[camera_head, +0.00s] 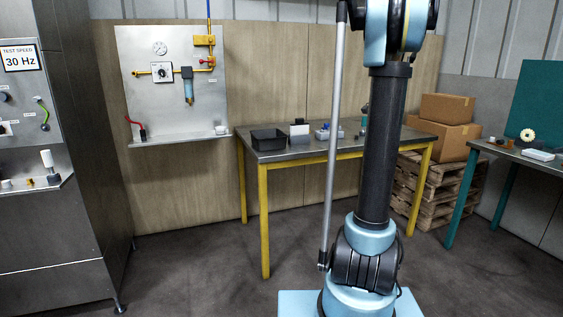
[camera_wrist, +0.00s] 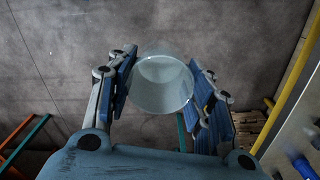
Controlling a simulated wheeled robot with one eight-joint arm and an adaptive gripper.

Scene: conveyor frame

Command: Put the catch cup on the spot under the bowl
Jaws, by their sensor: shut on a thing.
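In the wrist view a clear, glassy round cup (camera_wrist: 162,84), seemingly the catch cup, sits between the two blue-padded fingers of my gripper (camera_wrist: 160,85). My gripper is shut on it, and grey floor shows beyond. In the head view the bowl (camera_head: 188,90) hangs upright, bluish with a brown tint, below a regulator on the grey wall panel (camera_head: 140,100). The spot under the bowl is on the panel's narrow ledge (camera_head: 180,138); no marking on it can be made out. My gripper and the held cup are out of the head view.
A small pale object (camera_head: 220,130) stands at the ledge's right end, and a red-handled valve (camera_head: 138,130) at its left. A yellow-legged table (camera_head: 285,154) holds a black bin (camera_head: 268,140) and several small items. A steel cabinet (camera_head: 70,220) stands left. Floor before the panel is clear.

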